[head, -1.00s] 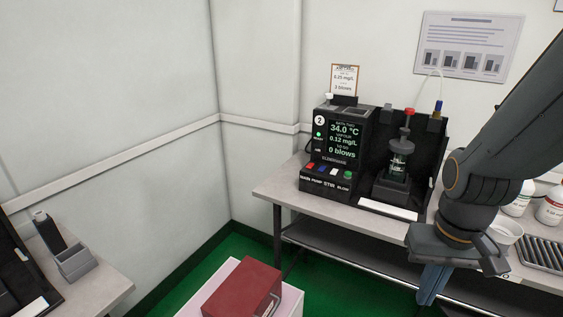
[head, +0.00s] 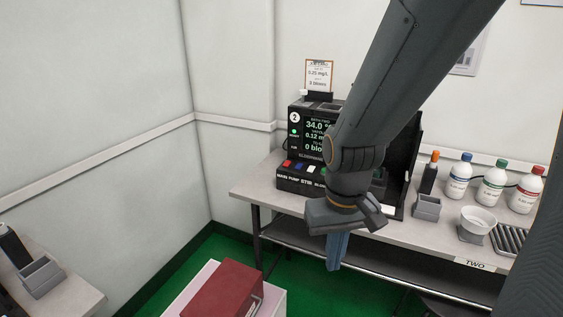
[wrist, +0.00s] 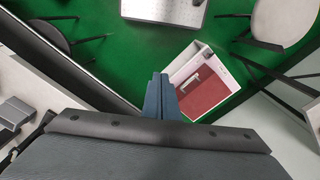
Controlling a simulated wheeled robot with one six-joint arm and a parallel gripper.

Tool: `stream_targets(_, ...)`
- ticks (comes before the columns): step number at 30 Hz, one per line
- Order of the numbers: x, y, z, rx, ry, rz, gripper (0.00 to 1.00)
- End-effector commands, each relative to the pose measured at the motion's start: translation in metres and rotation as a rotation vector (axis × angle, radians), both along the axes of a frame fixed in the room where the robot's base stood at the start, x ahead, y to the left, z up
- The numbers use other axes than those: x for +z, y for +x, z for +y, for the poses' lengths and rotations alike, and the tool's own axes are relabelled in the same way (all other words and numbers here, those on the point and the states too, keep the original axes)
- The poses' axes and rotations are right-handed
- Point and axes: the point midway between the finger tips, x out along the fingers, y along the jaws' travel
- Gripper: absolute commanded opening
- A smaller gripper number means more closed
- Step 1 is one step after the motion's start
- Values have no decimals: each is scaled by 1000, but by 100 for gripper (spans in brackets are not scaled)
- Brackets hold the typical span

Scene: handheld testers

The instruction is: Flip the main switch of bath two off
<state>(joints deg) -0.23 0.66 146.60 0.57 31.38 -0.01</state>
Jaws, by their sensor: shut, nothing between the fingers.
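The black bath unit marked 2 (head: 296,150) stands on the bench at the back, its lit screen reading 34.0 and partly covered by my arm. Along its lower front is a row of coloured switches. The red main switch (head: 288,164) is at the left end, above the label MAIN. I cannot tell the red switch's position. My gripper (head: 337,252) is shut and empty, pointing down in front of the bench edge, right of and below the switch row. It also shows in the wrist view (wrist: 162,92), above the green floor.
A white cart with a dark red box (head: 222,293) stands in front of the bench. Right of the bath are a grey holder (head: 427,208), a white bowl (head: 478,219) and several capped bottles. Another bench (head: 60,296) is at lower left.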

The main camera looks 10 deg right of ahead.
Motion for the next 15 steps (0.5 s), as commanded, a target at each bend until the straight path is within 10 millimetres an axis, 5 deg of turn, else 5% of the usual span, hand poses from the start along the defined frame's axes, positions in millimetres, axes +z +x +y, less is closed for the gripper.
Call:
stream_targets(5, -10, 57, 24, -5, 43, -134, 0)
stream_targets(15, -7, 298, 86, -156, 56, -789, 0)
